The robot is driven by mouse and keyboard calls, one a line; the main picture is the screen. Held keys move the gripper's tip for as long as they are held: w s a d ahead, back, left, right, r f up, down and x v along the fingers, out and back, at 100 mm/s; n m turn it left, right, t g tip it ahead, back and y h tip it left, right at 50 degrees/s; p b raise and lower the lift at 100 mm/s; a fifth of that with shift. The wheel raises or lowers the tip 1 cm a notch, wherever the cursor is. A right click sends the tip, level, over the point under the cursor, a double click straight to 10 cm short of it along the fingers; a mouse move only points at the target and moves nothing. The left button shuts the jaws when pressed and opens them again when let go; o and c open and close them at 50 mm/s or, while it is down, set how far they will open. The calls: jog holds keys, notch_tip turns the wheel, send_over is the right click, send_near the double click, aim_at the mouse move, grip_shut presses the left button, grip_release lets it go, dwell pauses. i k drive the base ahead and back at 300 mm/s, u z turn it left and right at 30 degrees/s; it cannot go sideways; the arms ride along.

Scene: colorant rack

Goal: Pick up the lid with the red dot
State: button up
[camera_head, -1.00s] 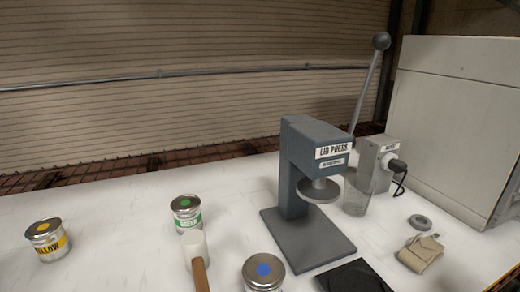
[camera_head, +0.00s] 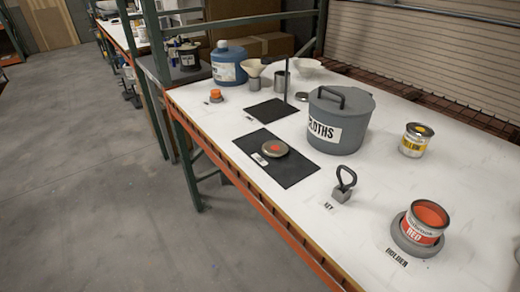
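The lid with the red dot (camera_head: 274,148) lies flat on a black mat (camera_head: 290,172) near the front edge of the white table. It is a round metal lid with a red spot in its middle. A small white label lies beside it on the mat. An open can marked RED (camera_head: 422,222) sits in a grey round holder (camera_head: 408,240) at the right, its red contents showing. My gripper is not in view.
A grey lidded pot marked CLOTHS (camera_head: 340,120) stands just behind the mat. A grey weight with a loop handle (camera_head: 343,185) stands right of it. A yellow can (camera_head: 416,140), a blue jug (camera_head: 229,62) and a second black mat (camera_head: 272,109) are farther back. The orange front beam (camera_head: 262,205) borders open floor.

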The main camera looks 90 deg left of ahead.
aim_at(272, 148)
jog(key=u, duration=3.65)
jog(key=k, duration=1.05)
jog(key=z, duration=0.75)
jog(key=i, duration=0.7)
jog(key=z, duration=0.05)
